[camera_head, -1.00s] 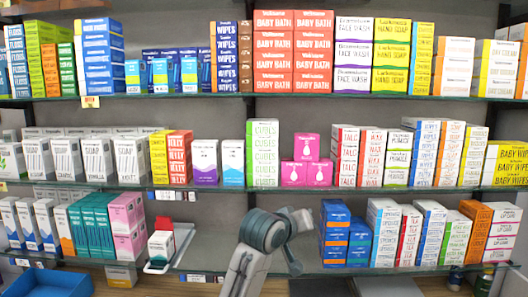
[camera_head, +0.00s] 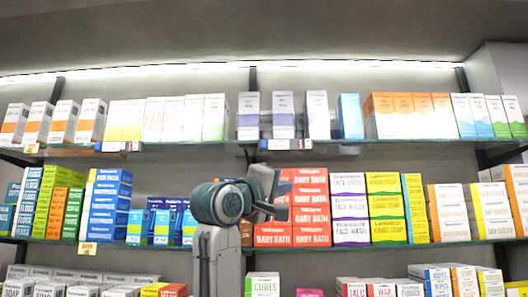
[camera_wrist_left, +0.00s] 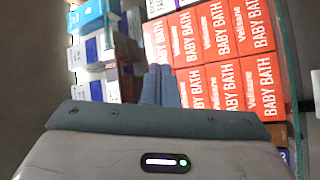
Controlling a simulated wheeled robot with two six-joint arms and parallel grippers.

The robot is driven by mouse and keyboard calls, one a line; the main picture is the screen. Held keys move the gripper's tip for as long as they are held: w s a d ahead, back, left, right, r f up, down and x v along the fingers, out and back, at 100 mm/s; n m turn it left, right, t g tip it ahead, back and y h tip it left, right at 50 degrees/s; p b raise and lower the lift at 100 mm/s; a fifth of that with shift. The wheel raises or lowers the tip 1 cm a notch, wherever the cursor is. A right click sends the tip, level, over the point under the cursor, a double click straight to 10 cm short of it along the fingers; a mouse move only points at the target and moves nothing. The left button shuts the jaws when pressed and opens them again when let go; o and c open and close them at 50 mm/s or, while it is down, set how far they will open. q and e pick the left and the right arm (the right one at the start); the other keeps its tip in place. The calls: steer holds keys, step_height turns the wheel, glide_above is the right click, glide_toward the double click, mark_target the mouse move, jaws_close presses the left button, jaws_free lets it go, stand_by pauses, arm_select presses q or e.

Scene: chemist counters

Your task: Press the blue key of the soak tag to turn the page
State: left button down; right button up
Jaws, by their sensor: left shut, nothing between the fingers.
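Small shelf-edge tags show in the head view: one at the upper shelf's left part (camera_head: 113,146), a whitish one near its middle (camera_head: 278,144), and a yellowish one on the shelf below (camera_head: 88,248). My left gripper (camera_head: 279,212) is raised in front of the red baby bath boxes, below the middle tag. In the left wrist view its fingers (camera_wrist_left: 158,86) are shut together and empty, with the baby bath boxes beyond them. My right gripper is out of view.
Red baby bath boxes (camera_head: 310,216) stand close beyond my left gripper, with blue boxes (camera_head: 110,204) to the left. The glass upper shelf (camera_head: 215,148) runs above it, bearing rows of boxes. The wall above the top boxes is clear.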

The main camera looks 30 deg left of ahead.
mark_target(264, 144)
arm_select(q)
steer(key=s+a+r+n+t, duration=0.1)
steer(key=s+r+t, duration=0.1)
steer(key=s+r, duration=0.6)
step_height(264, 144, up, 4)
steer(key=shift+s+a+f+h, duration=0.1)
steer(key=shift+s+a+h, duration=0.1)
steer(key=shift+h, duration=0.1)
steer(key=shift+w+a, duration=0.1)
steer(key=shift+w, duration=0.05)
steer(key=w+a+p, duration=0.1)
steer(key=w, duration=0.1)
steer(key=w+a+p, duration=0.1)
steer(key=w+a, duration=0.1)
steer(key=w+a+p, duration=0.1)
steer(key=w, duration=0.2)
steer(key=shift+w+a, duration=0.1)
steer(key=shift+a, duration=0.1)
stand_by(0.5)
steer(key=shift+w+a, duration=0.1)
steer(key=shift+w, duration=0.1)
stand_by(0.9)
steer(key=shift+w+a, duration=0.15)
steer(key=shift+w, duration=0.05)
